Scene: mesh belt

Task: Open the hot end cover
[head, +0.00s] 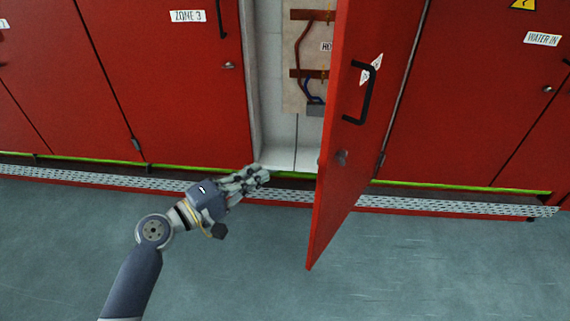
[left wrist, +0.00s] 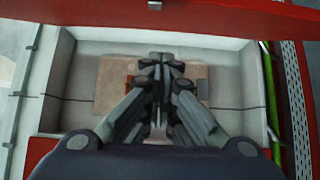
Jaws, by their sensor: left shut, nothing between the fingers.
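The hot end cover (head: 345,150) is a red door with a black bar handle (head: 367,92). It stands swung out from the cabinet, hinged on its right side. Behind it the open compartment (head: 283,110) shows a beige panel with orange bars, wires and a partly hidden "HO" label. My left gripper (head: 262,174) is shut and empty, in front of the opening's lower edge and left of the door, apart from it. In the left wrist view its fingers (left wrist: 160,70) are together against the compartment's inside, with a red panel edge across the top. My right gripper is not in view.
Closed red doors flank the opening, one marked "ZONE 3" (head: 188,16) on the left and one marked "WATER IN" (head: 542,39) on the right. A perforated metal step (head: 450,206) runs along the base. The grey floor (head: 430,270) in front is clear.

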